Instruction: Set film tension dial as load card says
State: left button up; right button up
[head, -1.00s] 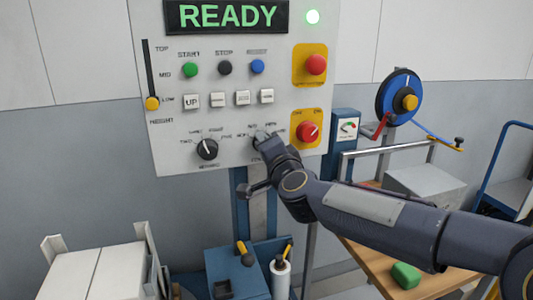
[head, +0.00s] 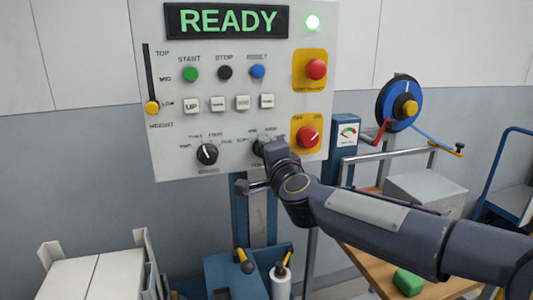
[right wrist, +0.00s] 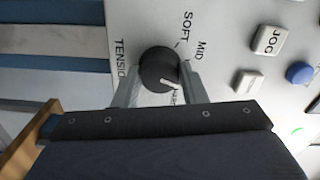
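The film tension dial (right wrist: 158,68) is a round black knob with a white pointer line, beside the partly hidden word TENSION. In the right wrist view the pointer runs right and slightly down, towards a partly covered label. The SOFT and MID labels lie further up. My right gripper (right wrist: 160,88) has a finger on each side of the knob, apparently closed against it. In the head view my right gripper (head: 264,150) covers most of the dial on the panel (head: 225,125). My left gripper is not in view. I cannot make out a load card.
A second black dial (head: 207,154) sits left of the gripper. A red switch on a yellow plate (head: 308,136) is close to its right. White square buttons (head: 242,102) are just above. A blue film reel (head: 400,100) stands right of the panel, above a wooden table (head: 440,287).

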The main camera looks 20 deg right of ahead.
jog(key=o, duration=0.4)
jog(key=shift+o, duration=0.2)
jog(key=s, duration=0.7)
jog(key=shift+s+d, duration=0.15)
jog(key=shift+s, duration=0.25)
jog(key=s+d+f+n+g+y+p, duration=0.1)
jog(key=s+f+n+g+p, duration=0.3)
jog(key=s, duration=1)
jog(key=s+d+f+n+g+y+p, duration=0.2)
jog(key=s+f+n+g+p, duration=0.3)
jog(key=s+f+n+g, duration=0.3)
jog(key=s+f+n, duration=0.2)
jog(key=s+f, duration=0.2)
jog(key=s, duration=0.2)
jog(key=shift+d+p, duration=0.15)
jog(key=shift+p, duration=0.15)
